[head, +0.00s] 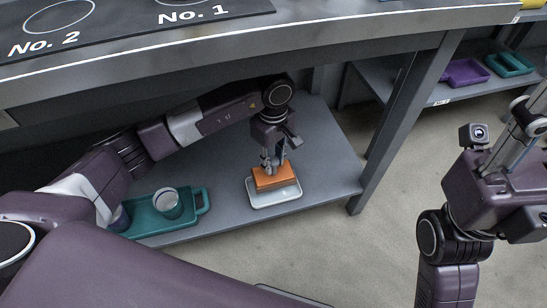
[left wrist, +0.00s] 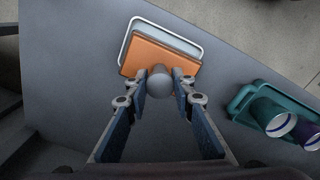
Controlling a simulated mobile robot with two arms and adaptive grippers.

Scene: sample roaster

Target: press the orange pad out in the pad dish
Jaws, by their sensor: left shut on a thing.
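The orange pad (head: 273,178) is a flat block with a round grey knob (left wrist: 160,82) on top. It is over the white pad dish (head: 274,197) on the low grey shelf. The dish rim also shows around the far side of the pad in the left wrist view (left wrist: 163,24). My left gripper (head: 273,163) is above the pad, shut on its knob, with a finger on each side. Whether the pad touches the dish floor is hidden. My right gripper (head: 521,130) is at the right edge, away from the dish, its fingertips not clear.
A teal tray (head: 143,223) with a cup (head: 168,203) and a darker cup (head: 119,219) stands left on the shelf. The counter (head: 300,45) overhangs the shelf. A grey leg (head: 400,120) stands to the right. Purple (head: 463,73) and teal (head: 509,64) trays lie farther back.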

